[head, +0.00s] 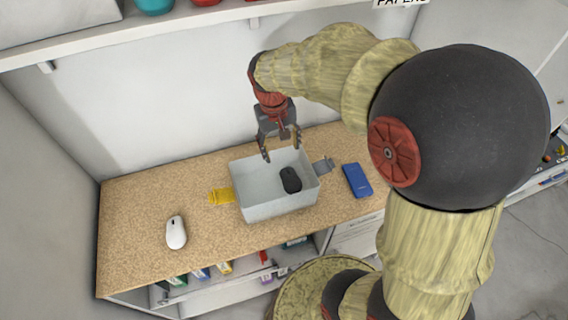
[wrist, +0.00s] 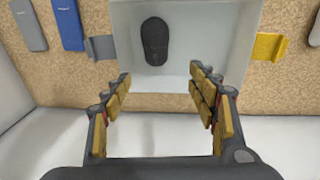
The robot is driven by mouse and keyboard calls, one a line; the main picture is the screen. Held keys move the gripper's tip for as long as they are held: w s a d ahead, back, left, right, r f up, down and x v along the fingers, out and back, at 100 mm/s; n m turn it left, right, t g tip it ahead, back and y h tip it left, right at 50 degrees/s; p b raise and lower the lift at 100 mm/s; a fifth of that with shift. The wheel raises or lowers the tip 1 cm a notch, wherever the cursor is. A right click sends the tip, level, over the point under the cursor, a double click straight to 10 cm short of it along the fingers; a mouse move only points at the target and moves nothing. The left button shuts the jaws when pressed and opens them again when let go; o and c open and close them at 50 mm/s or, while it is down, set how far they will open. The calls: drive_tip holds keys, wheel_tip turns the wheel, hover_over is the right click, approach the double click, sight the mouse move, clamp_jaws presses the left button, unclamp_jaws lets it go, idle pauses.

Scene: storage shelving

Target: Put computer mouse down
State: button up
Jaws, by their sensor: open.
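A black computer mouse (head: 290,180) lies on the floor of a pale grey bin, towards its right side. It also shows in the wrist view (wrist: 155,41). The bin (head: 275,209) stands on the speckled wooden shelf. A white mouse (head: 176,232) lies on the bare shelf to the left of the bin. My gripper (head: 282,153) is open and empty above the back part of the bin. In the wrist view the open fingers (wrist: 160,88) frame the near part of the bin, and the black mouse lies beyond them, apart from both.
The bin has a yellow handle (head: 221,196) at left and a grey one (head: 323,165) at right. A blue phone-like box (head: 356,180) lies to the right. A shelf (head: 180,31) hangs above.

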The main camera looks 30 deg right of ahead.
drive_tip(key=s+a+r+n+t, duration=0.1)
drive_tip(key=s+a+r+t, duration=0.1)
drive_tip(key=s+a+r, duration=0.2)
drive_tip(key=s+a+r+n+t+y, duration=0.1)
drive_tip(key=s+a+r+t, duration=0.2)
drive_tip(key=s+r, duration=0.5)
drive_tip(key=s+a, duration=0.1)
drive_tip(key=s, duration=0.3)
drive_tip(key=shift+s+r, duration=0.15)
drive_tip(key=shift+r, duration=0.1)
drive_tip(key=shift+a, duration=0.1)
